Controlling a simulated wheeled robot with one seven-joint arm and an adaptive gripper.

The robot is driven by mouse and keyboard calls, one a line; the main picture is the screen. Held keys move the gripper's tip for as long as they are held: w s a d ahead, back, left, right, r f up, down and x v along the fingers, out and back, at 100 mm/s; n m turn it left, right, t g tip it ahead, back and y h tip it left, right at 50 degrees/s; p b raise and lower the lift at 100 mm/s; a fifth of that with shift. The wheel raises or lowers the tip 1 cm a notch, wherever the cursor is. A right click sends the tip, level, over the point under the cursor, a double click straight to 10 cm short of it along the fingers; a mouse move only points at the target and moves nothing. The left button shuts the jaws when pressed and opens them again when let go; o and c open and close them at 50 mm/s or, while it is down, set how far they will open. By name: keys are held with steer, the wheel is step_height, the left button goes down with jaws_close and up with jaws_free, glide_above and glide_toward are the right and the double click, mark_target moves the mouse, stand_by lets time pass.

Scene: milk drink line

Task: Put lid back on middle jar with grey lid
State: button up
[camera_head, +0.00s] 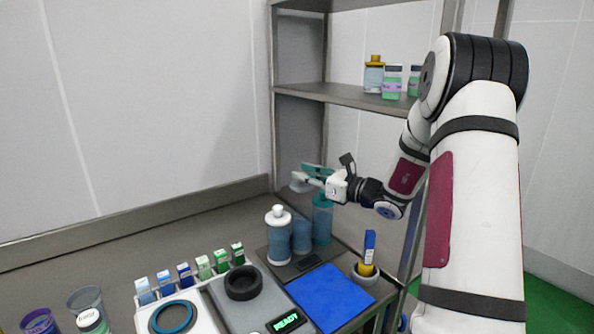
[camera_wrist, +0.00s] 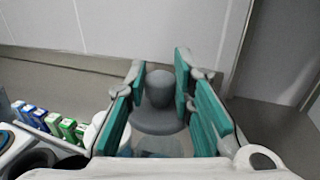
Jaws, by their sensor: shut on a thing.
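My gripper (camera_head: 312,177) is raised above the jars at the back of the bench. In the wrist view its teal fingers are shut on the grey lid (camera_wrist: 160,88), around its knob. The lid looks roughly level. The middle jar (camera_head: 301,236) is blue, shorter-looking and without a lid, between two others. The gripper is above it with a clear gap. The left jar (camera_head: 278,240) wears a white knobbed lid. The right jar (camera_head: 322,222) has a teal top, just below my gripper. In the wrist view a pale see-through jar shape (camera_wrist: 163,147) shows beneath the lid, partly hidden.
The jars stand on a dark tray (camera_head: 270,257). A blue mat (camera_head: 328,298), a yellow-and-blue item in a cup (camera_head: 368,262), a black ring (camera_head: 242,282) and several small cartons (camera_head: 204,266) lie nearer. A metal shelf (camera_head: 345,97) with bottles stands behind to the right.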

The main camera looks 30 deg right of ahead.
mark_target(313, 187)
steer(key=shift+w+f+b, duration=0.15)
steer(key=shift+f+b, duration=0.8)
steer(key=shift+f, duration=0.65)
steer(key=shift+f+b, duration=0.95)
steer(key=shift+f, duration=0.65)
steer(key=shift+f, duration=0.15)
steer(key=o, duration=1.5)
steer(key=shift+o, duration=0.2)
steer(key=shift+r+p, duration=2.05)
steer(key=shift+r, duration=1.5)
steer(key=shift+c, duration=0.6)
